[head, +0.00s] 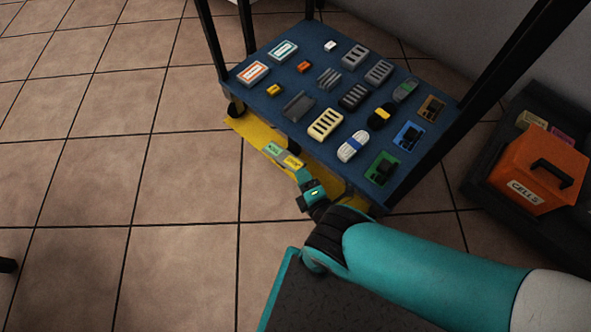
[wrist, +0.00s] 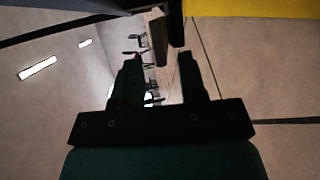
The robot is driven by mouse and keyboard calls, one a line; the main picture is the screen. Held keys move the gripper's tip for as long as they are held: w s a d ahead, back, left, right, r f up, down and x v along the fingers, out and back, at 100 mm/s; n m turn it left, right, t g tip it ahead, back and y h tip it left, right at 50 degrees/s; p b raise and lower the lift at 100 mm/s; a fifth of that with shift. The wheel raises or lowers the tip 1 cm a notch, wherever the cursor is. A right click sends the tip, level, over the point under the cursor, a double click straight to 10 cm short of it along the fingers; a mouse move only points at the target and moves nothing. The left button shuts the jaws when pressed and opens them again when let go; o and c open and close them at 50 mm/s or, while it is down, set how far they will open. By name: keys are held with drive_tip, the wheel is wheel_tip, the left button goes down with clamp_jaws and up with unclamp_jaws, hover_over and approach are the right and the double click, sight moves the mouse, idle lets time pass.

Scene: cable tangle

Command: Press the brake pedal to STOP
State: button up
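The pedal (head: 283,155) is a small rocker with a green label on its left part and a yellow label on its right part. It sits at the front edge of the cart's yellow base. The lettering is too small to read surely, and I cannot tell which way it is tilted. My gripper (head: 302,177) is just in front of the pedal's yellow end; I cannot tell whether it touches. In the wrist view, the two fingers of my gripper (wrist: 158,58) stand apart with nothing held between them. A dark bar and a brownish bar show just beyond the fingertips.
The cart's blue shelf (head: 270,105) overhangs the pedal and carries several small blocks and devices. The yellow base (head: 245,130) also shows in the wrist view (wrist: 255,8). An orange box (head: 540,170) stands in a dark tray at right.

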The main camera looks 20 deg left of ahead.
sight(295, 164)
drive_tip(key=b+x, duration=0.1)
drive_tip(key=x, duration=0.1)
drive_tip(key=b+x, duration=0.1)
drive_tip(key=x, duration=0.1)
drive_tip(key=shift+w+a+f+b, duration=0.2)
drive_tip(key=shift+w+f+b, duration=0.1)
drive_tip(key=shift+f+b, duration=0.1)
drive_tip(key=shift+w+a+r, duration=0.15)
drive_tip(key=shift+w+a, duration=0.35)
drive_tip(key=shift+a, duration=0.05)
drive_tip(key=shift+c, duration=0.4)
clamp_jaws()
